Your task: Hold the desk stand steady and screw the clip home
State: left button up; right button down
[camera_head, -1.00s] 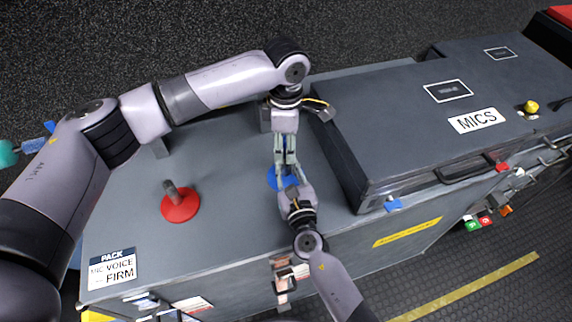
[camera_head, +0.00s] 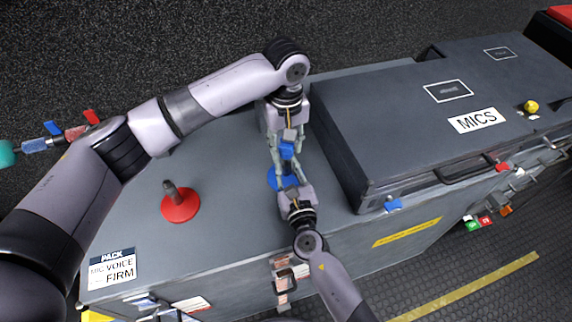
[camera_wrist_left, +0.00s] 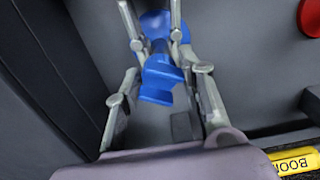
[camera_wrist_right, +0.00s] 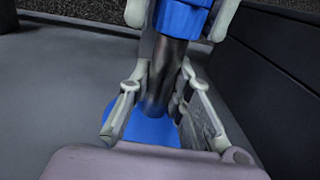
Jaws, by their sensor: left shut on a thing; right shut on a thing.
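The desk stand has a round blue base (camera_wrist_right: 138,126) and a dark upright post (camera_wrist_right: 166,75). Its base also shows in the head view (camera_head: 272,178), partly behind my right gripper (camera_head: 290,174). That gripper is shut on the post, low down. The blue clip (camera_head: 287,149) sits at the top of the post, in line with it and seemingly touching it. The clip also shows in the left wrist view (camera_wrist_left: 160,82). My left gripper (camera_head: 284,142) is above the right one, shut on the clip with a finger on each side. The thread is hidden.
A second stand with a red base (camera_head: 180,207) stands to the left on the grey case top (camera_head: 230,215). A dark MICS case (camera_head: 400,130) stands close on the right. A PACK label (camera_head: 112,267) lies near the front left edge.

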pick_arm(q)
jog(key=m, duration=0.5)
jog(key=shift+m, duration=0.4)
jog(key=m, duration=0.3)
jog(key=shift+m, duration=0.3)
jog(key=m, duration=0.5)
jog(key=shift+m, duration=0.3)
jog(key=m, duration=0.9)
jog(key=shift+m, duration=0.3)
jog(key=m, duration=0.3)
jog(key=shift+m, duration=0.4)
jog(key=m, duration=0.3)
jog(key=shift+f+m, duration=0.1)
jog(key=shift+m, duration=0.3)
jog(key=m, duration=0.5)
jog(key=o, duration=1.3)
